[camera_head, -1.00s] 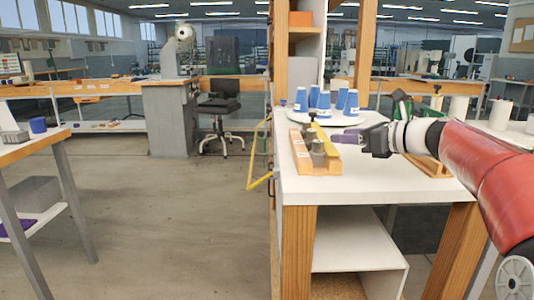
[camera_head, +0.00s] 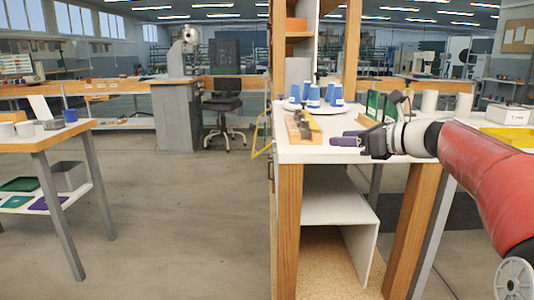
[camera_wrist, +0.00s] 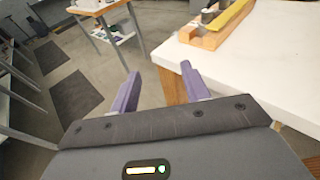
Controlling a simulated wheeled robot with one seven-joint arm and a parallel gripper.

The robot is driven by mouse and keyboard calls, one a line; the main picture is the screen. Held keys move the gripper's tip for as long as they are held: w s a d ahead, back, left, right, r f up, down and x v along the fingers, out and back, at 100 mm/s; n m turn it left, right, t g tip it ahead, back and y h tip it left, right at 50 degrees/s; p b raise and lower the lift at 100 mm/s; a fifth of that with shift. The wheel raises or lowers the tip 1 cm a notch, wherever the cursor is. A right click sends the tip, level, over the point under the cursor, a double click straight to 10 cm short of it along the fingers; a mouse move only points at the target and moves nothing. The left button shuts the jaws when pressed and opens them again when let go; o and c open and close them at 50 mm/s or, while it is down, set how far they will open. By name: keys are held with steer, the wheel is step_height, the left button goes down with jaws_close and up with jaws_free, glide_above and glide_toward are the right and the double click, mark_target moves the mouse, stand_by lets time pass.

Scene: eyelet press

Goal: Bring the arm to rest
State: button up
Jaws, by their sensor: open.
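My gripper (camera_head: 347,140) is on the right in the head view, level with the white-topped table (camera_head: 430,152) and at its front part. Its purple fingers point left. The white tabletop (camera_wrist: 275,65) lies to the right of the fingers there. My red arm reaches in from the right edge of the head view.
A wooden block fixture (camera_head: 301,128) stands on the table's left edge, also seen in the wrist view (camera_wrist: 212,28). Several blue cups (camera_head: 313,95) stand on a white plate behind it. A yellow tray (camera_head: 510,135) is at right. A side table (camera_head: 40,140) stands left, with clear floor between.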

steer(key=s+a+f+n+g+h, duration=0.4)
steer(key=s+a+f+n+h, duration=0.1)
steer(key=s+a+f+n, duration=0.5)
steer(key=s+d+f+n+h, duration=0.2)
steer(key=s+f+n, duration=0.2)
steer(key=s, duration=0.3)
steer(key=s+d+f+n+g+h, duration=0.1)
steer(key=s+d+f+n+h, duration=0.1)
steer(key=s+f+n, duration=0.3)
steer(key=s+d+f+n+h, duration=0.2)
steer(key=s+f+n, duration=0.3)
steer(key=s, duration=0.6)
steer(key=n, duration=0.2)
steer(key=shift+d+n, duration=0.25)
steer(key=shift+n, duration=0.05)
